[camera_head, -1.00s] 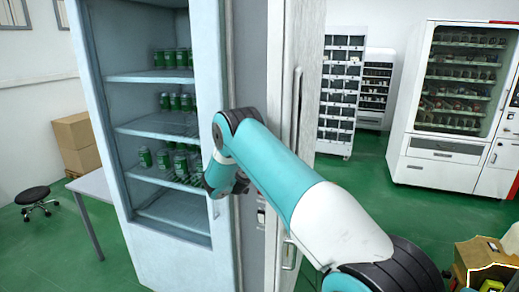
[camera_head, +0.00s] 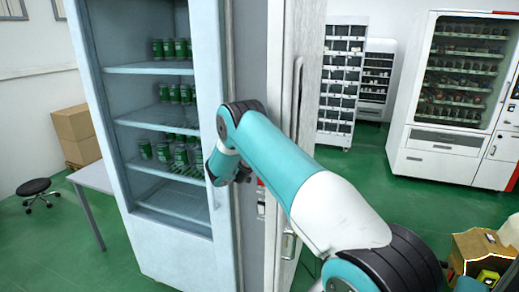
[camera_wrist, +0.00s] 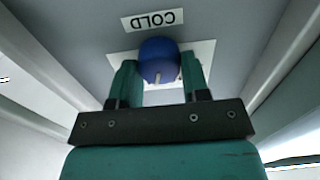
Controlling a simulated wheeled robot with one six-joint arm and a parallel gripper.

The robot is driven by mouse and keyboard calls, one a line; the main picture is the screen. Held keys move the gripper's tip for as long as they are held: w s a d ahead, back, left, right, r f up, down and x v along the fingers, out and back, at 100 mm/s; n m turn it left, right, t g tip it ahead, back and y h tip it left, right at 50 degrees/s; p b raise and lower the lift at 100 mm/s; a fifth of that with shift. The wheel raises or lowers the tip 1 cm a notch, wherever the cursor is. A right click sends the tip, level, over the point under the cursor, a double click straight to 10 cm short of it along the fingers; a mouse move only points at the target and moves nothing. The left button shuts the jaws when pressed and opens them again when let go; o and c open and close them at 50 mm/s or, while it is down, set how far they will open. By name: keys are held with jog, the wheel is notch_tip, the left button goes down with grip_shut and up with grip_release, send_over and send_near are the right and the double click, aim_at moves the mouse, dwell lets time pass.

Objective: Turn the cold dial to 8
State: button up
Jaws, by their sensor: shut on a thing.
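The cold dial (camera_wrist: 158,58) is a blue round knob with a pale mark on its lower edge. It sits on a white plate (camera_wrist: 205,58) on a grey panel, under a label reading COLD (camera_wrist: 152,19) that appears upside down in the wrist view. My gripper (camera_wrist: 160,78) has one green finger on each side of the knob and is shut on it. No numbers on the plate can be read. In the head view the dial and my fingers are hidden behind my arm, by the cabinet's front.
A fridge (camera_head: 170,235) with green cans (camera_head: 178,155) on its shelves stands left of my arm. A tall door with a handle (camera_head: 297,100) is close on the right. An open cardboard box (camera_head: 470,248) lies at the lower right. Green floor is clear beyond.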

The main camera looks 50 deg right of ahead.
jog(key=shift+f+b, duration=0.2)
jog(key=shift+b, duration=0.1)
jog(key=n+b, duration=1)
jog(key=n, duration=0.5)
jog(key=shift+w+a, duration=0.1)
jog(key=shift+w, duration=0.05)
jog(key=shift+n, duration=0.5)
jog(key=o, duration=0.9)
